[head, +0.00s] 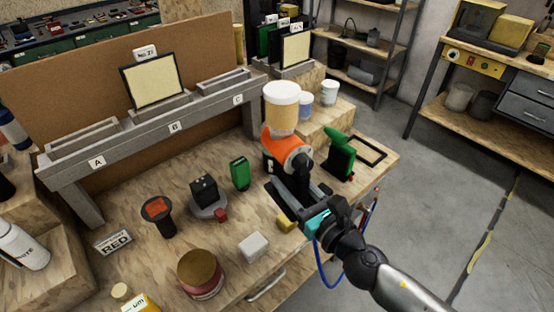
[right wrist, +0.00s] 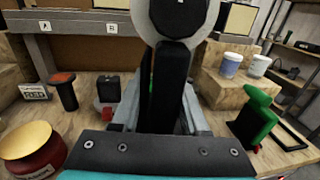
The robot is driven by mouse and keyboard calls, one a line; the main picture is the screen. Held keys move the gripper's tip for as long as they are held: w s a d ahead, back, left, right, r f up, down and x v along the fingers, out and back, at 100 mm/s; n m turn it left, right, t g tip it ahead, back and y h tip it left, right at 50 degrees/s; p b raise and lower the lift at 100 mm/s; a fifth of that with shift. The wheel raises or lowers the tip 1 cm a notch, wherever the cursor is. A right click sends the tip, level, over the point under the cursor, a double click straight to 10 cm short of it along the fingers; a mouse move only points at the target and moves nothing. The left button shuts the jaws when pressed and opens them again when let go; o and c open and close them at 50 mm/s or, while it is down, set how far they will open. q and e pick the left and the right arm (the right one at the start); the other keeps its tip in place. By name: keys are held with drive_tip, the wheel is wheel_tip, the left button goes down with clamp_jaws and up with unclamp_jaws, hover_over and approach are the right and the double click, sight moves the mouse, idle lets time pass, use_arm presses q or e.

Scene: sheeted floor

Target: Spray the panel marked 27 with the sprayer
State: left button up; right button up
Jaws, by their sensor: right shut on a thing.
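The panel marked No 27 (head: 153,82) is a cream sheet in a black frame. It stands upright in the middle slot, behind letter B, of a grey rack (head: 150,127). The sprayer (head: 285,150) has an orange body and a cream cup with a white lid on top. My right gripper (head: 298,193) is shut on its black handle and holds it over the right part of the bench, apart from the panel. In the right wrist view the sprayer's black handle and round pale back (right wrist: 178,18) fill the middle. My left gripper is not in view.
The bench carries a green-black tool (head: 341,155), a black-and-red tool (head: 158,212), a red jar (head: 200,274), a white block (head: 254,246) and a RED label (head: 113,242). More panels (head: 295,48) stand behind at the right. Slots A and C look empty.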

sight(278, 171)
drive_tip(key=shift+w+a+r+n+g+y+p, duration=0.3)
drive_tip(key=shift+w+a+n+y+p, duration=0.15)
drive_tip(key=shift+w+a, duration=0.3)
drive_tip(key=shift+w+a+n+g+y+p, duration=0.3)
drive_tip(key=shift+w+a+n+y, duration=0.1)
drive_tip(key=shift+w+y, duration=0.25)
drive_tip(key=shift+x, duration=0.8)
use_arm(q)
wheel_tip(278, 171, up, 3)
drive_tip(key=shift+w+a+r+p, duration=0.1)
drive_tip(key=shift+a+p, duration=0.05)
drive_tip(key=shift+p, duration=0.35)
use_arm(e)
drive_tip(key=s+a, duration=0.4)
drive_tip(key=a, duration=0.5)
drive_tip(key=s+a, duration=0.5)
drive_tip(key=a, duration=0.4)
drive_tip(key=shift+a, duration=0.2)
